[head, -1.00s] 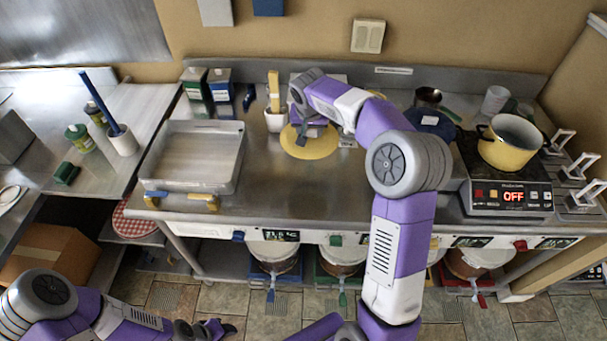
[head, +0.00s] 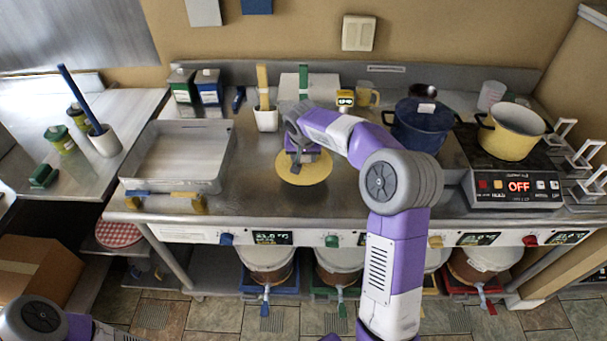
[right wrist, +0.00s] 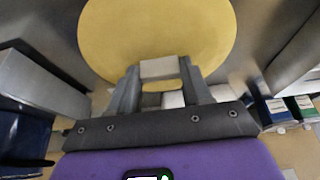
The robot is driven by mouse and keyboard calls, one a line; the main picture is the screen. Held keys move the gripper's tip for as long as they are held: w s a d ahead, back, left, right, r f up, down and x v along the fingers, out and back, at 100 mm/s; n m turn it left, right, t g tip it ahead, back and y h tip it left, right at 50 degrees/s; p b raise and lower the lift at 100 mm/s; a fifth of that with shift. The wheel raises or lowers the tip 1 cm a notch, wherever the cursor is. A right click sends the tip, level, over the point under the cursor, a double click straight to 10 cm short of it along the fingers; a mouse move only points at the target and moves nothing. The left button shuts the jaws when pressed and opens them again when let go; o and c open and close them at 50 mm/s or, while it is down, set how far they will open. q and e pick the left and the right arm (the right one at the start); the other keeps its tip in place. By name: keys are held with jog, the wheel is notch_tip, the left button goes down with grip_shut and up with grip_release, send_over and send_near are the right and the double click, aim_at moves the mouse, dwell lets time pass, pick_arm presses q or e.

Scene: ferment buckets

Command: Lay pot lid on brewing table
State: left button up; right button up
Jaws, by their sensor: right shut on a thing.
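The pot lid (head: 312,178) is a flat yellow disc over the steel brewing table (head: 262,205), right of the large tray. My right gripper (head: 297,152) is above the lid and shut on its handle. In the right wrist view, the lid (right wrist: 155,30) fills the upper middle, with the gripper's fingers (right wrist: 160,78) closed at its near side. The lid looks about level; I cannot tell whether it touches the table. The yellow pot (head: 505,142) stands uncovered on the hot plate at the right. Only part of my left arm shows, at the lower left.
A steel tray (head: 132,170) stands left of the lid. A white holder (head: 266,121) with a yellow-handled tool is behind it. A dark blue pot (head: 420,135) stands between my right arm and the hot plate (head: 515,190). Bare steel lies in front of the lid.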

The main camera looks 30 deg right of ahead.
aim_at(303, 168)
jog(key=shift+f+b, duration=0.6)
jog(key=shift+f, duration=2.35)
jog(key=shift+f, duration=0.1)
jog(key=o, duration=1.1)
jog(key=shift+r, duration=0.4)
jog(key=p+v, duration=0.2)
jog(key=v, duration=0.9)
jog(key=shift+s+a+r, duration=0.15)
